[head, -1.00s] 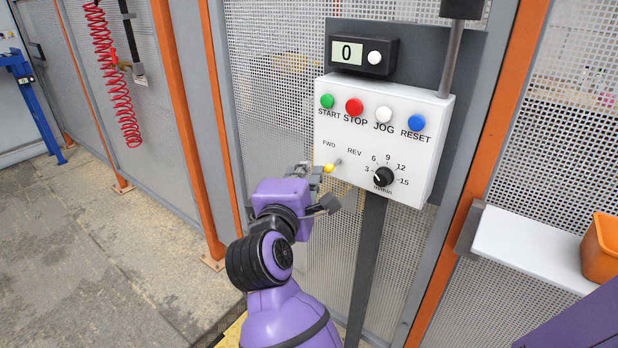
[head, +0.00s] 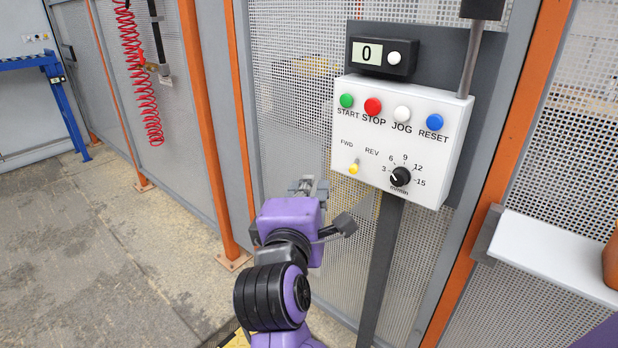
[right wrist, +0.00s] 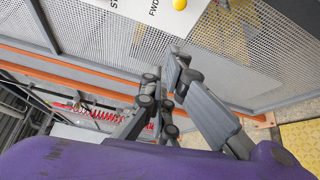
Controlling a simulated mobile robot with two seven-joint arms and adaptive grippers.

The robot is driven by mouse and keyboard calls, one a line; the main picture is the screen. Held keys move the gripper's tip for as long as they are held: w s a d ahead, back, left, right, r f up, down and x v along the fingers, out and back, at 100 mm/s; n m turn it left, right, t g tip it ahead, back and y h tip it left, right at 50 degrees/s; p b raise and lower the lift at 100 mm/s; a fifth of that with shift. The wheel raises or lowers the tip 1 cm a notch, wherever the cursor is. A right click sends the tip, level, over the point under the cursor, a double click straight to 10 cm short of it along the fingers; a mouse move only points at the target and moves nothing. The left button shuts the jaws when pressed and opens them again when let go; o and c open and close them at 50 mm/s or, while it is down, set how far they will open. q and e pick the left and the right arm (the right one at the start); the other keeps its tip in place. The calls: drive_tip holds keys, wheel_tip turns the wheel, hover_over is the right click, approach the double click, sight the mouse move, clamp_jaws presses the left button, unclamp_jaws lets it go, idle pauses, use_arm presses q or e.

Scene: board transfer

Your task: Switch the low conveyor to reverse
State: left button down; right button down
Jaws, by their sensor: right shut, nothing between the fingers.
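The white control panel (head: 345,110) stands on a dark post at the fence. Its yellow-tipped toggle switch (head: 353,168) sits below the FWD and REV labels. The tip is a little nearer the FWD side, but I cannot tell which position it is set in. The yellow tip also shows at the top of the right wrist view (right wrist: 179,4). My right gripper (head: 309,185) is shut and empty, below and left of the switch, apart from it. Its fingers show in the right wrist view (right wrist: 172,78). My left gripper is not in view.
START, STOP, JOG and RESET buttons (head: 402,113) and a speed dial (head: 400,176) share the panel. The display (head: 367,53) above reads 0. A white shelf (head: 555,255) juts out at right, with an orange bin (head: 611,262). Open floor lies left.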

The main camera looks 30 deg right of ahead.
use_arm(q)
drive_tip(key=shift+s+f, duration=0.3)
use_arm(e)
drive_tip(key=v, duration=0.4)
drive_tip(key=shift+s+d, duration=0.35)
drive_tip(key=shift+s, duration=0.05)
